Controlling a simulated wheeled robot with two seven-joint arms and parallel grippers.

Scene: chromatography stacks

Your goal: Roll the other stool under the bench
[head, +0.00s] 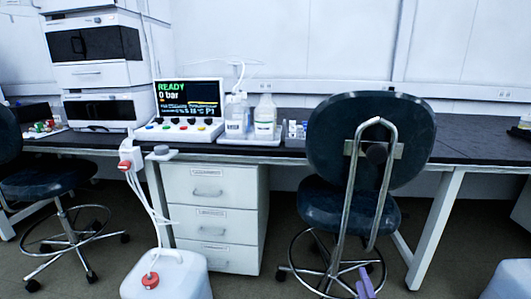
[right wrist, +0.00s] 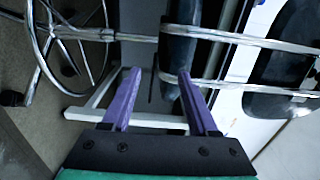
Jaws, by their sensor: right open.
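A dark blue stool (head: 370,135) with a chrome back frame and foot ring stands at the right, its backrest in front of the bench edge. Another dark stool (head: 45,182) stands at the left, partly cut off by the picture edge. The black-topped bench (head: 470,152) runs behind both. My right gripper (head: 365,282) has purple fingers low in front of the right stool. In the right wrist view my right gripper (right wrist: 155,72) is open, with chrome tubes and a dark padded part (right wrist: 180,45) just beyond the fingertips. I cannot tell whether they touch. My left gripper is not in view.
A white drawer cabinet (head: 212,215) stands under the bench between the stools. A white jug (head: 165,276) with tubes stands in front of it; another white container (head: 508,280) is at the lower right. Instruments and bottles (head: 264,115) sit on the bench.

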